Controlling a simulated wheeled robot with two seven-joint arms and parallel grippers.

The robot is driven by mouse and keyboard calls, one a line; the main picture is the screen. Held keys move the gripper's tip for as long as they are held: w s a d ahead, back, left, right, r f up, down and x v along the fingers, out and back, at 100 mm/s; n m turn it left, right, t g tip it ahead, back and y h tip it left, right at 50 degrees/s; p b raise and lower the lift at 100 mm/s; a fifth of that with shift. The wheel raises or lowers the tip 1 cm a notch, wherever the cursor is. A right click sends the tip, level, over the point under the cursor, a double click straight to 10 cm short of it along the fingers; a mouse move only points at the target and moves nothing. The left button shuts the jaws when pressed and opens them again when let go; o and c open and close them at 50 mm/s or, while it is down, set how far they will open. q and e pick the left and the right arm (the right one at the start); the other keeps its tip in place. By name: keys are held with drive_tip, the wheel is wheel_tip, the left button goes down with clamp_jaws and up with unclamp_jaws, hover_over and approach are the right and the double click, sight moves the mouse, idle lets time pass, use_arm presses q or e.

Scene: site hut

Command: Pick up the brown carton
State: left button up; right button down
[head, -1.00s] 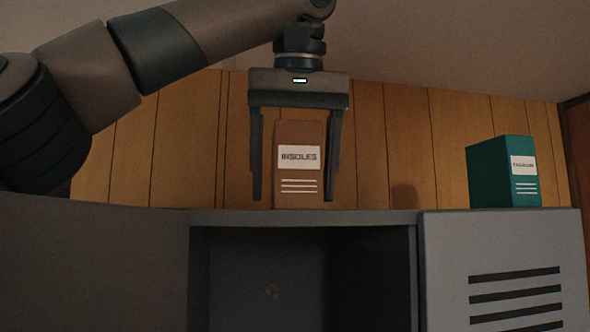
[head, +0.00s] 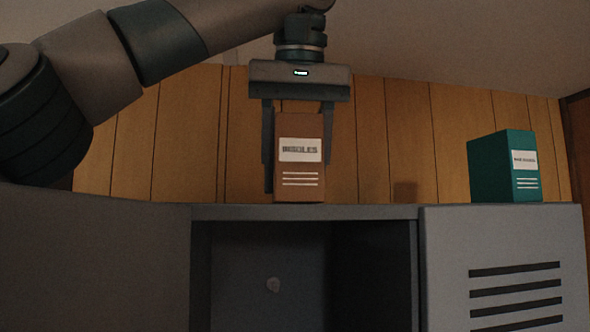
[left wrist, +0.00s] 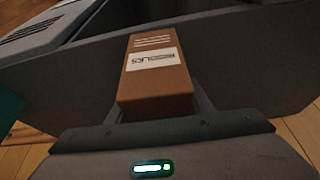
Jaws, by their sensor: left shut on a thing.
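The brown carton (head: 301,195) stands upright on top of the grey locker, a white label and white lines on its front. My left gripper (head: 297,184) reaches down over it from above, one finger on each side, and is shut on it. In the head view the left finger shows beside the carton and the right one is partly hidden behind it. In the left wrist view the carton (left wrist: 155,85) sits between the fingers. Whether its base is clear of the locker top cannot be told. My right gripper is not in view.
A teal carton (head: 491,170) stands on the locker top at the right, well apart from the gripper. The grey locker (head: 375,212) has an open, dark compartment below and a slotted door (head: 500,235) at the right. A wooden plank wall (head: 375,140) is behind.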

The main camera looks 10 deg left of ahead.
sight(305, 125)
use_arm(q)
drive_tip(key=shift+r, duration=1.7)
drive_tip(key=s+d, duration=0.1)
drive_tip(key=s, duration=0.2)
drive_tip(key=s+d+b, duration=0.1)
drive_tip(key=s, duration=0.3)
drive_tip(key=s+d, duration=0.1)
drive_tip(key=s, duration=0.2)
drive_tip(key=shift+s+d+f, duration=0.1)
drive_tip(key=shift+s+d, duration=0.05)
drive_tip(key=shift+d, duration=0.15)
drive_tip(key=s+d, duration=0.2)
drive_tip(key=s, duration=0.4)
drive_tip(key=shift+s+d+p, duration=0.2)
drive_tip(key=shift+s+p, duration=0.05)
drive_tip(key=shift+p, duration=0.1)
drive_tip(key=shift+s+d, duration=0.1)
